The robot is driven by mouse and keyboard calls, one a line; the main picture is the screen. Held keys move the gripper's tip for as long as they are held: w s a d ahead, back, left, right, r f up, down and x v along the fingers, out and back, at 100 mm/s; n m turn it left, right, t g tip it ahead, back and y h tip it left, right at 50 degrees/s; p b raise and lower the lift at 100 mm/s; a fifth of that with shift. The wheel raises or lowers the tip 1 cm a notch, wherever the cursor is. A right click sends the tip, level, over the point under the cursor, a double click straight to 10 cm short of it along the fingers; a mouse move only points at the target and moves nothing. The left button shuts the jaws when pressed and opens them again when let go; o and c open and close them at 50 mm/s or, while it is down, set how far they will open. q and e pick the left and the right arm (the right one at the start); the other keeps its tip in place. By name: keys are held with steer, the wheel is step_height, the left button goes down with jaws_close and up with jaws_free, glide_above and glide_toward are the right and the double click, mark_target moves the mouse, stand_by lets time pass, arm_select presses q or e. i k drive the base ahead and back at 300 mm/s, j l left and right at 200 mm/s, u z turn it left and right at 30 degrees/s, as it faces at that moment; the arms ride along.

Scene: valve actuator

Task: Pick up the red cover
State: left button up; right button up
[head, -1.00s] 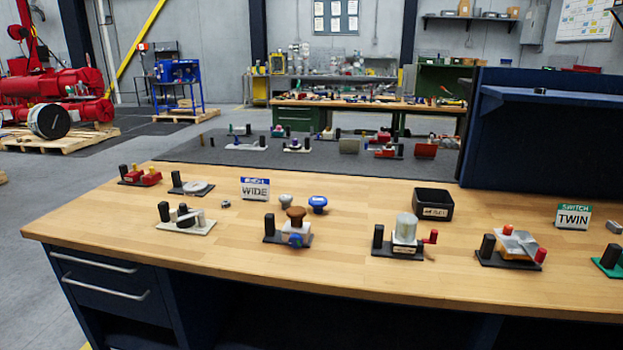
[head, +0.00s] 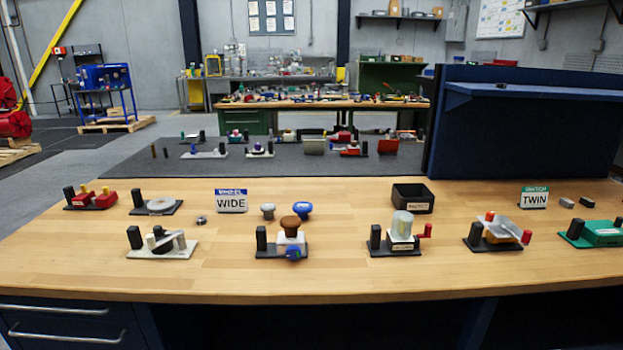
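No single part is plainly the red cover. Red parts in the head view are a low red block with yellow knobs (head: 95,200) on a dark base at the table's left, and a red box-like piece (head: 387,146) standing on the dark mat behind. A red part (head: 351,150) sits on a fixture beside that piece. A small red handle (head: 425,231) is on the fixture with the clear cylinder (head: 402,224). A fixture at right has red ends (head: 526,237). Neither of my grippers is in view.
The wooden table (head: 220,275) holds several fixtures with black posts, a WIDE sign (head: 231,201), a TWIN sign (head: 534,197) and a black bin (head: 412,197). A dark blue panel with a shelf (head: 530,130) stands at back right. The table's front strip is clear.

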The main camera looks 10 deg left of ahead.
mark_target(80, 201)
steer(key=j+z, duration=0.15)
steer(key=j, duration=0.35)
steer(key=k+j+z, duration=0.1)
steer(key=j, duration=0.35)
steer(key=k+j+z, duration=0.15)
steer(key=j, duration=0.35)
steer(key=j+z, duration=0.15)
steer(key=j, duration=0.3)
steer(key=k+j, duration=0.1)
steer(key=j, duration=0.3)
steer(key=k+j, duration=0.1)
steer(key=j, duration=0.25)
steer(key=k+j, duration=0.15)
steer(key=j, duration=0.25)
steer(key=k+j, duration=0.1)
steer(key=j, duration=0.3)
steer(key=k+j, duration=0.1)
steer(key=j, duration=0.25)
